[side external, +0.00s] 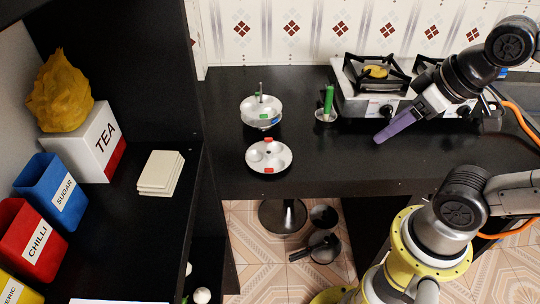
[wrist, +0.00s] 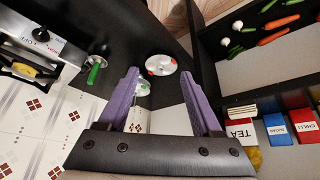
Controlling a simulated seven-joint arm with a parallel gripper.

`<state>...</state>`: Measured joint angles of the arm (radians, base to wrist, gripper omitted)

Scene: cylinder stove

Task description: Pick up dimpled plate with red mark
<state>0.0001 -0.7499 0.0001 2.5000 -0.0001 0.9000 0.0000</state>
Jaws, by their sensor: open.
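The dimpled plate with red marks (side external: 268,157) is a round white plate lying near the front edge of the black counter in the side view. In the wrist view the same plate (wrist: 161,64) shows just beyond and between the fingertips. A similar dimpled plate with green marks (side external: 261,111) sits behind it around a thin upright rod; it shows partly in the wrist view (wrist: 142,89). My gripper (side external: 382,138) is above the counter, well to the right of both plates. Its purple fingers (wrist: 159,73) are spread apart in the wrist view with nothing between them.
A stove (side external: 385,100) stands at the back right. A black shelf at left holds a tea box (side external: 98,143), coloured containers and white tiles (side external: 161,172).

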